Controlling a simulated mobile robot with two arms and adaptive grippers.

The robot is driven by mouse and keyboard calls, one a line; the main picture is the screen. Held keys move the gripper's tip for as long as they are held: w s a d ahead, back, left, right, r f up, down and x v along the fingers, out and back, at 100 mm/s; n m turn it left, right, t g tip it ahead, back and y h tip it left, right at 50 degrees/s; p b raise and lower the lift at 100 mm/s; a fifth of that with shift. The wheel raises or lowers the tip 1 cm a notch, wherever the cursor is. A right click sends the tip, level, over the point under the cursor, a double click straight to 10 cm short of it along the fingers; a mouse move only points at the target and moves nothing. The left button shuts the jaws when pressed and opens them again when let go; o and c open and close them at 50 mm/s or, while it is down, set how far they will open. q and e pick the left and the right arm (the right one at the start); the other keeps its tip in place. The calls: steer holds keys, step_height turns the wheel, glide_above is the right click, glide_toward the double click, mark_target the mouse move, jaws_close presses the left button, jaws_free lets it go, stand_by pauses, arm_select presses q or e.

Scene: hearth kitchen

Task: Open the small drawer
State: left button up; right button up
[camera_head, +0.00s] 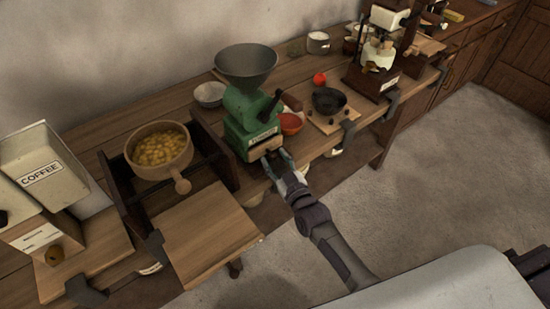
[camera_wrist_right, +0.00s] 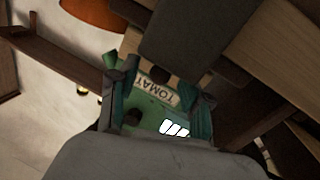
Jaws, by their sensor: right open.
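The green grinder (camera_head: 250,115) with a dark funnel stands on the wooden counter in the head view. A small drawer with a pale wooden front (camera_head: 266,147) is low on its near side, under a pale label. I cannot tell whether this drawer stands slightly out. My right gripper (camera_head: 276,162) is open just in front of the drawer, its fingertips close to the front. I cannot tell if they touch it. My left gripper is not in view.
A pot of yellow food (camera_head: 160,152) on a dark wooden stand is left of the grinder, with a wooden board (camera_head: 205,232) before it. A red bowl (camera_head: 291,123) and dark bowl (camera_head: 328,100) are right. Open floor lies in front.

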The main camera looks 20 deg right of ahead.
steer(key=shift+w+a, duration=0.1)
steer(key=shift+w, duration=0.2)
jaws_close()
